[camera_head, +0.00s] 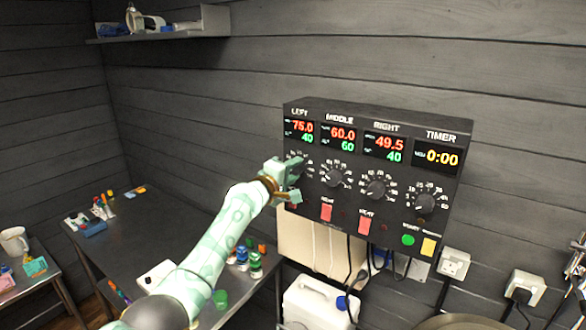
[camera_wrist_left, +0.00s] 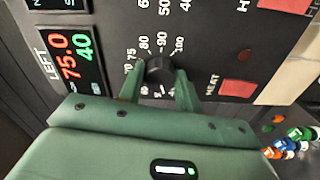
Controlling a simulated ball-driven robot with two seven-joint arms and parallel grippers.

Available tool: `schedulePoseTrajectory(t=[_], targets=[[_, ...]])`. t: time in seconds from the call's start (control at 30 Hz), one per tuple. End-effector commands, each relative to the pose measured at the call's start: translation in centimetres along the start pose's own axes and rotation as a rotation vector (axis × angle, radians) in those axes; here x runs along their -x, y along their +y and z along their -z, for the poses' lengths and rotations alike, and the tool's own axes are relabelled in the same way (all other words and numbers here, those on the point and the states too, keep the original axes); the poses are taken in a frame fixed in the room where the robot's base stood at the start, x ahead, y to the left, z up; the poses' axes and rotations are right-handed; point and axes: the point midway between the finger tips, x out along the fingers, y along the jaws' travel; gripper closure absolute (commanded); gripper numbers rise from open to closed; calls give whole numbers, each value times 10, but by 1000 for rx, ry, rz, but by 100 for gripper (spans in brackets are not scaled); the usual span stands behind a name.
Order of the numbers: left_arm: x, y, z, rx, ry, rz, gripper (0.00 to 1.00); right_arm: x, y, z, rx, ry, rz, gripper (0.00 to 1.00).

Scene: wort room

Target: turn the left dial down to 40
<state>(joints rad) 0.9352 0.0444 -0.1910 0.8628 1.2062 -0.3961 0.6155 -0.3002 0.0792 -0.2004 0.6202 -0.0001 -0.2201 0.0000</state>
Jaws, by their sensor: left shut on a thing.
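The black control panel (camera_head: 345,203) hangs on the dark plank wall. Its LEFT display (camera_head: 300,132) reads 75.0 in red and 40 in green, and the same figures show sideways in the left wrist view (camera_wrist_left: 73,57). The left dial (camera_wrist_left: 159,69) is a black knob in a ring of white numbers. My left gripper (camera_wrist_left: 158,88) is shut on this knob, one green finger on each side. In the head view my left gripper (camera_head: 292,180) covers most of the dial, and the knob's pointer cannot be made out. My right gripper is not in view.
The middle dial (camera_head: 333,177), right dial (camera_head: 376,188) and timer dial (camera_head: 425,203) sit to the right. Red heat switches (camera_head: 326,212) are below. A white canister (camera_head: 312,305) stands under the panel. A dark table (camera_head: 150,218) with small items is at left.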

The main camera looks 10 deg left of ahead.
Motion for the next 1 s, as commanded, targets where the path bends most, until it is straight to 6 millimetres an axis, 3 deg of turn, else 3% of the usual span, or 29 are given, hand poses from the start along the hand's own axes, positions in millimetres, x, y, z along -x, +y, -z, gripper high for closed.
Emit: schedulePoseTrajectory(t=[0.37, 0.9, 0.93, 1.0], targets=[[0, 0, 0, 156, 0, 1, 89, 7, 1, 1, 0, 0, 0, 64], [0, -1, 0, 180, 0, 1, 89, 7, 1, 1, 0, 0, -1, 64], [0, -1, 0, 180, 0, 1, 60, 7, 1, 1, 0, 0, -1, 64], [0, -1, 0, 180, 0, 1, 44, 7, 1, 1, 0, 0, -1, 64]])
